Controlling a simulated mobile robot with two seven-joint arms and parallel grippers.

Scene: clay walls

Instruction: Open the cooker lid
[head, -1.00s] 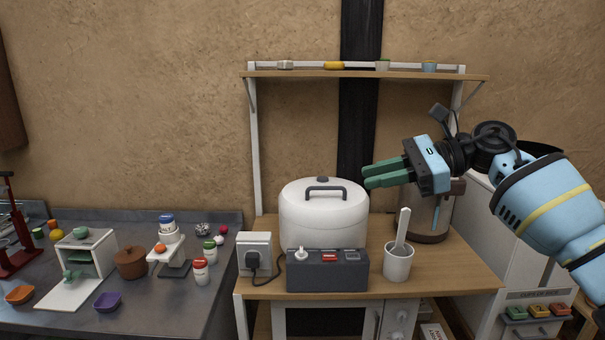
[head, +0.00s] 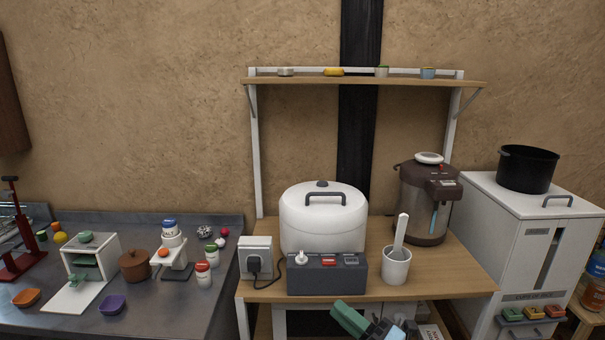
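The white cooker (head: 322,233) stands on the wooden counter, with its lid (head: 297,200) down. A dark handle (head: 325,197) arches over the front of the lid, and a dark round knob (head: 322,184) sits on top. A dark grey control box (head: 326,276) with a white switch and a red switch is in front of the cooker. My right gripper (head: 350,318) is at the bottom edge, below and apart from the cooker. One green finger shows clearly; the rest is cut off, so its opening is unclear. My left gripper is out of view.
A cup with a white paddle (head: 397,268) stands right of the control box. A brown water dispenser (head: 424,205) is behind it. A socket box (head: 256,257) is at left. A shelf (head: 360,82) spans above, with open space between it and the lid.

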